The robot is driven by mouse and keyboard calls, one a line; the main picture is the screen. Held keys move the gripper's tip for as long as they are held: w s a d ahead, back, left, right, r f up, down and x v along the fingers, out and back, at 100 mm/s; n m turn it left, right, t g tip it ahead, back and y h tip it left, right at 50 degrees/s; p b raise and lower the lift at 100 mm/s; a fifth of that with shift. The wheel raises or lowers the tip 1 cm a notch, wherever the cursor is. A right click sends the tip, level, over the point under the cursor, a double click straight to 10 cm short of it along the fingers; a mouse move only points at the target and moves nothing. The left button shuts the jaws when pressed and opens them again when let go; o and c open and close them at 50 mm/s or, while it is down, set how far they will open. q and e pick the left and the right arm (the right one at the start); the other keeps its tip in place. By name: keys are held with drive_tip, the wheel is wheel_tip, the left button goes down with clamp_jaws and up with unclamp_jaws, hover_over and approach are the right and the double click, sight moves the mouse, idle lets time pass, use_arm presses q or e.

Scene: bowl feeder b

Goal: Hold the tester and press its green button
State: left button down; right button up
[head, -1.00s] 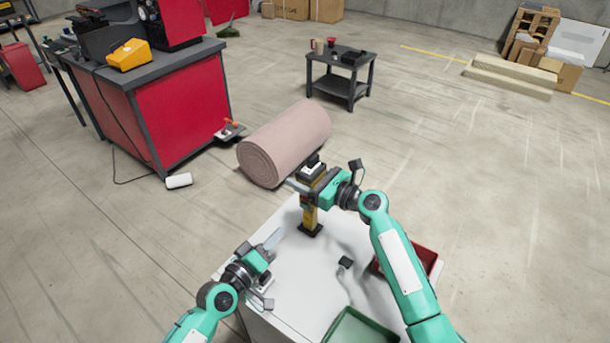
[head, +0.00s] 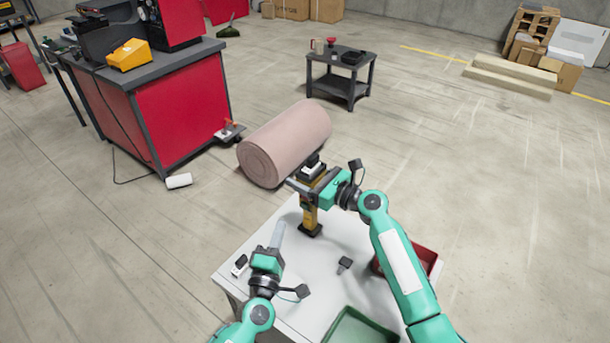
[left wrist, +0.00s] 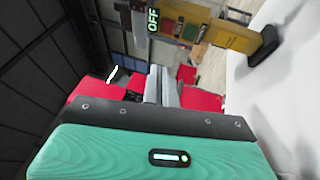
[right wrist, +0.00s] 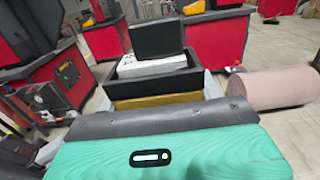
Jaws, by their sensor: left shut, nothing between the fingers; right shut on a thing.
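The yellow tester (head: 309,217) is upright over the white table (head: 322,270), with a dark top and a black foot. My right gripper (head: 307,184) is shut on its upper part. Its yellow and black parts also show in the right wrist view (right wrist: 160,102). In the left wrist view the tester (left wrist: 218,37) lies sideways at the top, with a display reading OFF.
A small white and black item (head: 240,266) lies at the table's left edge. A small dark block (head: 345,263) lies right of centre. A red bin (head: 432,257) and a green bin (head: 362,328) stand at the right and front. A pinkish roll (head: 285,143) lies beyond the table.

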sight(305, 206)
use_arm(q)
drive_tip(key=w+d+f+n+y, duration=0.1)
drive_tip(key=w+d+n+y, duration=0.3)
drive_tip(key=n+y, duration=0.4)
drive_tip(key=shift+w+d+f+n, duration=0.15)
drive_tip(key=shift+w+f+n, duration=0.4)
drive_tip(key=shift+n, duration=0.75)
drive_tip(key=shift+w+r, duration=0.15)
drive_tip(key=shift+w, duration=0.05)
idle(1.1)
drive_tip(key=shift+w+d, duration=0.3)
drive_tip(key=shift+w, duration=0.05)
drive_tip(key=shift+w+d, duration=0.1)
drive_tip(key=shift+w, duration=0.1)
idle(0.6)
drive_tip(key=shift+s+a, duration=0.4)
drive_tip(key=shift+s, duration=0.2)
